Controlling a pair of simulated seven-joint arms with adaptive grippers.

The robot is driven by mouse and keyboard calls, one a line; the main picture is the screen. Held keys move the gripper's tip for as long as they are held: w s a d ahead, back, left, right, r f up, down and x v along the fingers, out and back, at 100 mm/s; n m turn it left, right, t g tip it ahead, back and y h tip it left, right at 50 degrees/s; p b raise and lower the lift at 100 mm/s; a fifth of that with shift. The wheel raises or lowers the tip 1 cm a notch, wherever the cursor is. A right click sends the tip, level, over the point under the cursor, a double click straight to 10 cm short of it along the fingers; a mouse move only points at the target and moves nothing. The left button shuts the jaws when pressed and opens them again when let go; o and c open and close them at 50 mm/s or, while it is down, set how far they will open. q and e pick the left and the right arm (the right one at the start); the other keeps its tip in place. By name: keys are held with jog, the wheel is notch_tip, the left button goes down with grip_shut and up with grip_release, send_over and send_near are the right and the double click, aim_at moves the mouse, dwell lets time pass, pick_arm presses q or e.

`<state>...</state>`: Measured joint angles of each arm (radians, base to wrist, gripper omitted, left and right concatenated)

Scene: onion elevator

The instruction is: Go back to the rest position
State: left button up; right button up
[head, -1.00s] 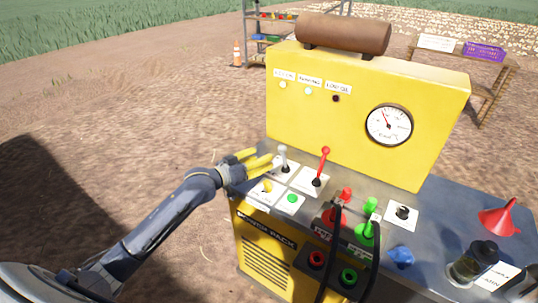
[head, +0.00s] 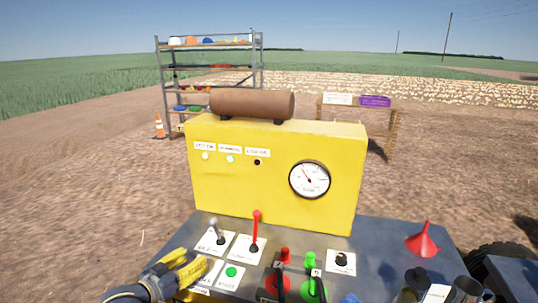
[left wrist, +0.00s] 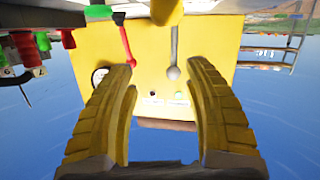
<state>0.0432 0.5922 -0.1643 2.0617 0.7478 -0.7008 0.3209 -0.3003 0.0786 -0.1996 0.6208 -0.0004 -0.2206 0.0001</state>
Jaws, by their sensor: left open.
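My left gripper (head: 188,268), with yellow fingers, is at the left front of the yellow machine's control panel (head: 385,238) in the head view. In the left wrist view its two fingers (left wrist: 160,95) are apart with nothing between them. A grey-knobbed lever (head: 214,228) and a red lever (head: 256,230) stand just beyond it; in the left wrist view the grey lever (left wrist: 174,50) and red lever (left wrist: 126,42) show past the fingers. A green button (head: 232,271) is right of the gripper. My right gripper is not in view.
The yellow housing (head: 240,190) with a round gauge (head: 310,180) rises behind the panel. Red and green plugs (head: 311,262) with black cables and a red funnel (head: 423,240) are to the right. A shelf rack (head: 210,75) and orange cone (head: 158,127) stand behind. Open ground lies left.

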pick_arm(q)
jog(key=s+d+f+m+g+y, duration=0.25)
jog(key=s+f+y, duration=0.25)
jog(key=s+f, duration=0.85)
jog(key=s+a+f+m+g+y, duration=0.1)
jog(key=s+a+g+y, duration=0.15)
jog(key=s, duration=0.65)
jog(key=s+a+g+y, duration=0.2)
jog(key=s+a+y, duration=0.1)
jog(key=s, duration=0.6)
jog(key=s+d+f+g+h, duration=0.1)
jog(key=s+d+f+h, duration=0.15)
jog(key=f, duration=1.35)
jog(key=s+d+f+g+h, duration=0.1)
jog(key=d+f+g, duration=0.15)
jog(key=f, duration=1.35)
jog(key=s+f+n+g+h, duration=0.1)
jog(key=s+f+n+g, duration=0.1)
jog(key=s+f, duration=1.8)
jog(key=shift+s+d+n, duration=0.25)
jog(key=shift+s+n, duration=0.4)
